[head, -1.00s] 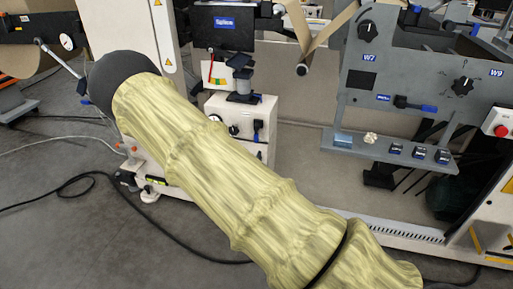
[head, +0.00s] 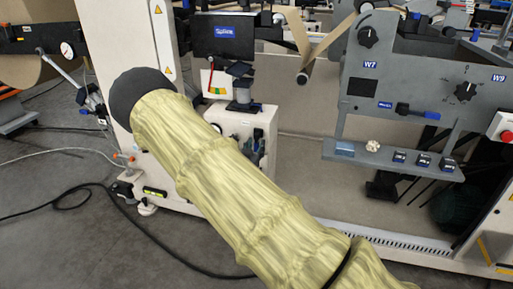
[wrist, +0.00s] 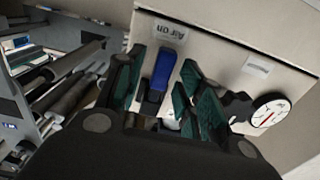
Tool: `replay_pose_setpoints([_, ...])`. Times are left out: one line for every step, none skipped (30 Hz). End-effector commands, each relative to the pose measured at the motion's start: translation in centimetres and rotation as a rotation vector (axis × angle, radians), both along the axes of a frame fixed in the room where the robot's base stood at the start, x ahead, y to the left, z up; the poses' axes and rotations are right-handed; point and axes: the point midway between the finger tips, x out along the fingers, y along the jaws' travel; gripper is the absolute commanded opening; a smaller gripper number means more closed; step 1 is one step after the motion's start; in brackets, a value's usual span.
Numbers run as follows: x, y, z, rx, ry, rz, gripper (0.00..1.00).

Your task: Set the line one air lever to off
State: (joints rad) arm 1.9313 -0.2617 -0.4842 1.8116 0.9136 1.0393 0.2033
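The air lever has a blue handle (wrist: 161,72) in the wrist view, on a pale panel (wrist: 225,45). Its free end points towards a label (wrist: 173,29) that reads "Air on". My gripper (wrist: 163,68) is open, with its teal-padded fingers on either side of the handle and gaps showing between. I cannot tell whether either finger touches it. In the head view my sleeved arm hides most of the gripper, and I cannot clearly make out the lever there.
A round gauge (wrist: 268,113) sits on the panel close to my right finger in the wrist view. Rollers (wrist: 65,75) lie to the left. In the head view, a grey control panel (head: 420,75) with knobs stands right, and a black cable (head: 95,188) lies on the floor.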

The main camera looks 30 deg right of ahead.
Motion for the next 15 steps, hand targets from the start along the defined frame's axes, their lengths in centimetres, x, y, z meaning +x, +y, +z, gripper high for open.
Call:
replay_pose_setpoints([0.29,-0.43,-0.09,0.0,0.0,-0.001,0.38])
replay_pose_setpoints([0.45,-0.6,-0.06,0.001,-0.001,-0.001,0.38])
replay_pose_setpoints([0.63,-0.79,-0.03,0.001,-0.001,-0.001,0.38])
replay_pose_setpoints([0.72,-0.9,-0.01,0.001,-0.001,-0.001,0.38])
replay_pose_setpoints([0.79,-0.99,0.0,0.001,-0.001,-0.001,0.38])
replay_pose_setpoints([0.86,-1.08,0.01,0.0,0.0,-0.001,0.38])
replay_pose_setpoints([0.9,-1.11,0.01,0.0,0.0,-0.001,0.38])
replay_pose_setpoints([0.92,-1.15,0.02,0.0,0.0,-0.001,0.38])
replay_pose_setpoints([0.94,-1.17,0.03,0.0,0.0,-0.001,0.38])
replay_pose_setpoints([0.94,-1.18,0.03,0.0,0.0,-0.001,0.38])
replay_pose_setpoints([0.94,-1.17,0.04,0.0,0.0,-0.001,0.38])
replay_pose_setpoints([0.94,-1.17,0.04,0.0,0.0,-0.001,0.38])
replay_pose_setpoints([0.94,-1.16,0.04,0.0,0.0,-0.001,0.38])
replay_pose_setpoints([0.93,-1.17,0.03,0.0,0.0,-0.001,0.38])
replay_pose_setpoints([0.94,-1.16,0.03,0.0,0.0,-0.001,0.38])
